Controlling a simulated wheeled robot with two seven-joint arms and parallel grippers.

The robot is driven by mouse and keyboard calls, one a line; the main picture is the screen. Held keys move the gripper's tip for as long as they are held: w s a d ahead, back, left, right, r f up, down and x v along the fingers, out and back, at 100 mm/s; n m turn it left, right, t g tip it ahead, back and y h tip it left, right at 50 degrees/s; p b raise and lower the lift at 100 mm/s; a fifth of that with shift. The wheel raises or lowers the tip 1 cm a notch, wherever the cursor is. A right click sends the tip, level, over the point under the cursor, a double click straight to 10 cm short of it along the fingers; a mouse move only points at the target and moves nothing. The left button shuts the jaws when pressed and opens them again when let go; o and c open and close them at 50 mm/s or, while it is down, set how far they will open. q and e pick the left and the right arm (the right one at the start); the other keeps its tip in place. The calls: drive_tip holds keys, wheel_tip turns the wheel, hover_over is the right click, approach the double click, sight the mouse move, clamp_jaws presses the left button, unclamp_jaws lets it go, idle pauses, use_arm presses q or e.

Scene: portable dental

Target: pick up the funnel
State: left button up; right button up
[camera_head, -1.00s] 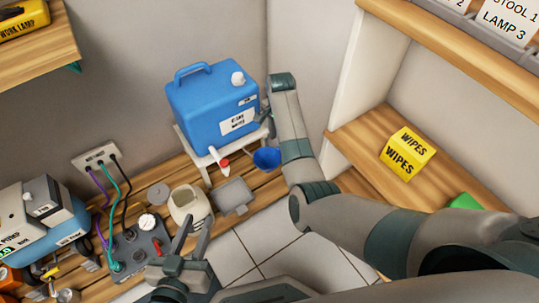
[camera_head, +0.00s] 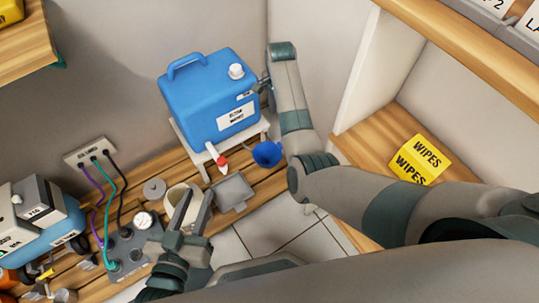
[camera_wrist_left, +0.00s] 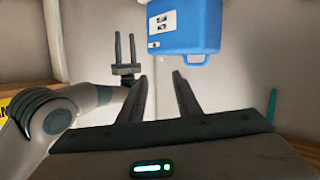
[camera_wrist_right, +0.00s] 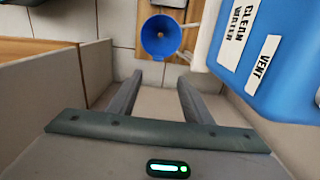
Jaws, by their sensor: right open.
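The blue funnel (camera_head: 267,154) is low beside the white stand, just right of the red-tipped tap in the head view. In the right wrist view the funnel (camera_wrist_right: 161,37) shows its open mouth, beyond my fingertips and apart from them. My right gripper (camera_wrist_right: 159,78) is open and empty; in the head view it is mostly hidden beside the blue tank's right side. It also shows with two spread fingers in the left wrist view (camera_wrist_left: 125,48).
A blue water tank (camera_head: 205,92) stands on a white stand (camera_head: 196,152) close to my right gripper. A grey tray (camera_head: 232,192) and a beige jug (camera_head: 178,197) are near the funnel. A yellow wipes box (camera_head: 420,160) sits on the right shelf.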

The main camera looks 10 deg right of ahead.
use_arm(q)
drive_tip(key=s+d+r+t+h+b, duration=0.1)
drive_tip(key=s+r+t+h+b, duration=0.2)
drive_tip(key=r+t, duration=0.6)
drive_tip(key=shift+s+d+r+b, duration=0.2)
drive_tip(key=shift+s+r+b, duration=0.3)
drive_tip(key=shift+r, duration=2.1)
use_arm(e)
drive_tip(key=shift+f, duration=6)
use_arm(q)
drive_tip(key=shift+w, duration=0.15)
use_arm(e)
drive_tip(key=shift+s, duration=0.1)
